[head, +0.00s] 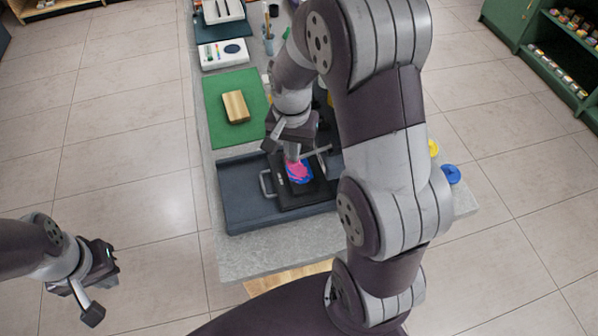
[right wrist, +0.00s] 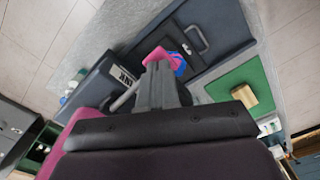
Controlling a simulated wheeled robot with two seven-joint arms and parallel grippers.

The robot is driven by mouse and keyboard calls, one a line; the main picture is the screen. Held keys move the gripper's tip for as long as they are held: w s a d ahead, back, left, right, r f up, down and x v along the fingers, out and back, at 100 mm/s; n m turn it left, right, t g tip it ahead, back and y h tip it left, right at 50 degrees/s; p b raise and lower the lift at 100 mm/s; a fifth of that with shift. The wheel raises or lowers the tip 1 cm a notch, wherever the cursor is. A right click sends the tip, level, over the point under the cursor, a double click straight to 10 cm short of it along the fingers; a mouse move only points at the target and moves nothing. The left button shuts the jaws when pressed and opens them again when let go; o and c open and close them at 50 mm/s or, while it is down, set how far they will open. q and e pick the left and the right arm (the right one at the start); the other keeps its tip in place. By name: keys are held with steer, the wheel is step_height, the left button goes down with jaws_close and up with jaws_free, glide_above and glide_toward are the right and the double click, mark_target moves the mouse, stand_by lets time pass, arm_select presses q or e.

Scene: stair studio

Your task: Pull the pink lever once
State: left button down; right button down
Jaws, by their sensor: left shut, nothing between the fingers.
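The pink lever part (head: 298,171) shows on a black device (head: 290,198) lying in a dark grey tray (head: 243,206), with blue beside the pink. My right gripper (head: 292,157) points down at the pink part from above. In the right wrist view, its fingers are close together and their tips (right wrist: 158,66) meet the pink piece (right wrist: 154,56), with a blue part (right wrist: 180,66) just behind. The fingers hide part of the lever, so I cannot tell whether they grip it. My left gripper (head: 98,284) is shut and empty, out over the floor, away from the table.
A green mat (head: 222,133) with a wooden block (head: 236,107) lies behind the tray. A white paint set (head: 223,54) stands farther back. Yellow (head: 433,148) and blue (head: 451,174) round items sit at the right edge. My right arm covers much of the table's right side.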

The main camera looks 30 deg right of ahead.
steer(key=shift+r+p, duration=2.65)
steer(key=shift+r, duration=0.3)
step_height(320, 180, up, 6)
steer(key=p, duration=0.5)
steer(key=shift+p, duration=0.3)
steer(key=s+a+f+n+b, duration=0.2)
steer(key=s+f+n+b, duration=0.2)
steer(key=f+b, duration=0.3)
steer(key=s+a+f+n+t+b, duration=0.1)
steer(key=s+a+f+n+b, duration=0.2)
steer(key=f+b, duration=0.5)
steer(key=shift+s+a+n, duration=0.2)
steer(key=shift+s+n, duration=0.7)
steer(key=shift+s, duration=0.1)
